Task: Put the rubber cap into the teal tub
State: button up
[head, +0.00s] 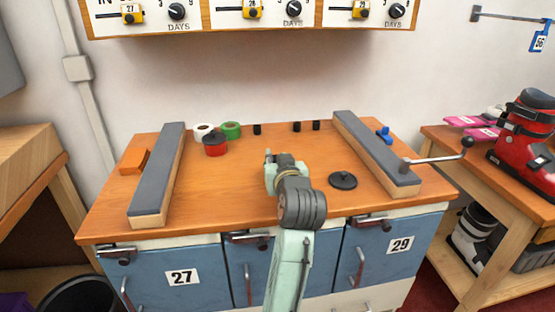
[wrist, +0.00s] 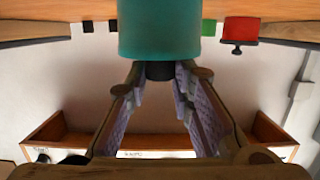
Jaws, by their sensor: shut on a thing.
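My gripper (wrist: 160,75) is shut on a small black rubber cap (wrist: 160,71) in the wrist view, which looks upside down. The teal tub (wrist: 160,30) is a plain cylinder beyond the fingertips. The cap shows right at the tub's rim, in line with its middle; whether it touches or is partly inside, I cannot tell. In the head view my gripper (head: 283,158) is over the middle of the bench, and my arm hides the cap and most or all of the tub.
A black knobbed lid (head: 342,181) lies right of my gripper. A lidded red tub (head: 215,146), a green roll (head: 231,130) and a white roll (head: 203,130) stand at the back left. Small black pieces (head: 297,126) stand along the back. Grey-topped rails (head: 160,170) flank the bench.

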jog(key=o, duration=0.9)
